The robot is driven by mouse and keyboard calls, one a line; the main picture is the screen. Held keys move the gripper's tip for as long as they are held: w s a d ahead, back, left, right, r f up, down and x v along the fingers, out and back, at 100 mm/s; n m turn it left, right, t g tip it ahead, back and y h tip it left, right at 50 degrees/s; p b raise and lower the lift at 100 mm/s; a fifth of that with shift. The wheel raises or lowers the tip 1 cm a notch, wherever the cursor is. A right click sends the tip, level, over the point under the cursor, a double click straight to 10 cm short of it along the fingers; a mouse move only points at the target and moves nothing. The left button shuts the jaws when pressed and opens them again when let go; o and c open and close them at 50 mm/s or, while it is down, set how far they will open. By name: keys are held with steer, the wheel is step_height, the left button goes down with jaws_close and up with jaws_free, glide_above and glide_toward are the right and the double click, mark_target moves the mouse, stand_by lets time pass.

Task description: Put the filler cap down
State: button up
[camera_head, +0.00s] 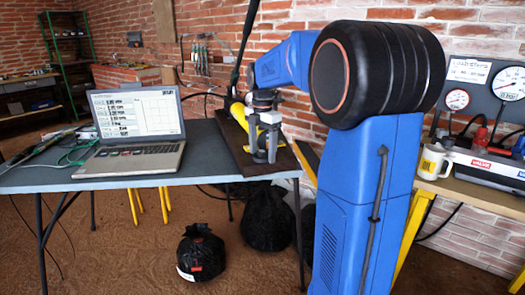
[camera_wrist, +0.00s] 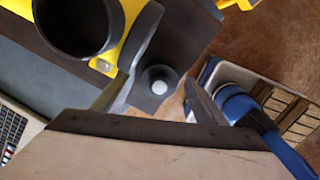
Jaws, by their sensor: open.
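A small dark round piece with a pale centre, which looks like the filler cap (camera_wrist: 160,86), shows between my fingers in the wrist view, over the dark board (camera_wrist: 190,35). I cannot tell whether it touches the board. My gripper (camera_wrist: 163,98) is open, with a finger on each side of the piece and no clear contact. In the head view my gripper (camera_head: 264,150) points down over the dark board (camera_head: 287,165) at the table's right end. The cap cannot be made out there.
An open laptop (camera_head: 138,128) stands on the grey table (camera_head: 60,180), with cables to its left. Black bags (camera_head: 201,254) sit on the floor below. A bench at right holds a mug (camera_head: 432,161) and gauges (camera_head: 457,99). A dark round opening (camera_wrist: 78,25) shows by the left finger.

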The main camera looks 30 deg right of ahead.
mark_target(262, 151)
step_height(262, 151, up, 12)
steer(key=s+a+f+m+t, duration=0.1)
steer(key=s+a+m, duration=0.35)
steer(key=s, duration=0.25)
steer(key=s+a+f+m+t, duration=0.2)
steer(key=s+a+f+m, duration=0.3)
steer(key=s+f+m, duration=0.3)
steer(key=s+a+f+m+t, duration=0.1)
steer(key=s+a+f+m, duration=0.5)
steer(key=s+f, duration=0.5)
steer(key=s+m, duration=0.1)
steer(key=s, duration=0.3)
steer(key=shift+s+a+f+m+t, duration=0.2)
steer(key=shift+a+m+t, duration=0.1)
steer(key=shift+m+t, duration=0.1)
stand_by(0.3)
